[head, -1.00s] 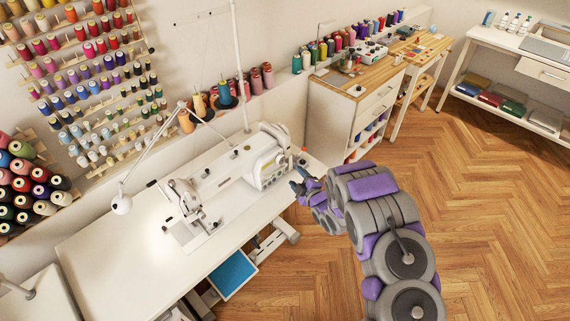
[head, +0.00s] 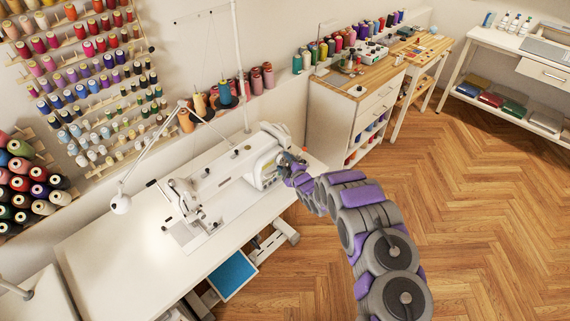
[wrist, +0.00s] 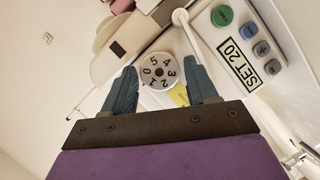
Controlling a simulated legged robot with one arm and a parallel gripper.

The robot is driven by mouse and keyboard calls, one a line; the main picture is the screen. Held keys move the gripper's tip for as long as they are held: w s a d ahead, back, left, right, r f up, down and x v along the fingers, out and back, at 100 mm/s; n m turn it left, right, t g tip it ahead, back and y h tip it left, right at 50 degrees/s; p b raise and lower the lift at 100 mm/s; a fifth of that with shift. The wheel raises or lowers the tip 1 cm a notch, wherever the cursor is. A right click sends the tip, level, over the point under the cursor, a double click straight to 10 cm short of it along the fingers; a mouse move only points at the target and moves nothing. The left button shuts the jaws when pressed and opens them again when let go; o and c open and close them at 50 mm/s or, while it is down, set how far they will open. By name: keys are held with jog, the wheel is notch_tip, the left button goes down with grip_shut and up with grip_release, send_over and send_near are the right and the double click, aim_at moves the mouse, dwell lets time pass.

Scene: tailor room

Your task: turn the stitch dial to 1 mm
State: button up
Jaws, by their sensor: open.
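The stitch dial (wrist: 159,71) is a round, pale disc with black numerals 0 to 5 around a dark centre. It is on the sewing machine (head: 225,178), which stands on the white table. In the wrist view my gripper (wrist: 160,67) is open, with one blue-grey finger on each side of the dial. Small gaps show between fingers and dial; contact cannot be told. In the head view my gripper (head: 289,160) is at the machine's right end and hides the dial.
A lamp (head: 121,204) stands over the white table (head: 120,250). A wooden-topped cabinet (head: 350,82) is behind. The floor at right is clear.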

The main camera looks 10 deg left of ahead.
jog(key=shift+c, duration=0.2)
jog(key=shift+f, duration=0.1)
jog(key=c, duration=0.7)
jog(key=shift+m+p, duration=0.3)
jog(key=shift+m, duration=0.1)
jog(key=shift+c, duration=0.2)
jog(key=shift+m+g+p, duration=0.3)
jog(key=shift+m+g, duration=0.2)
jog(key=shift+f, duration=0.1)
jog(key=o, duration=0.8)
jog(key=shift+d, duration=0.1)
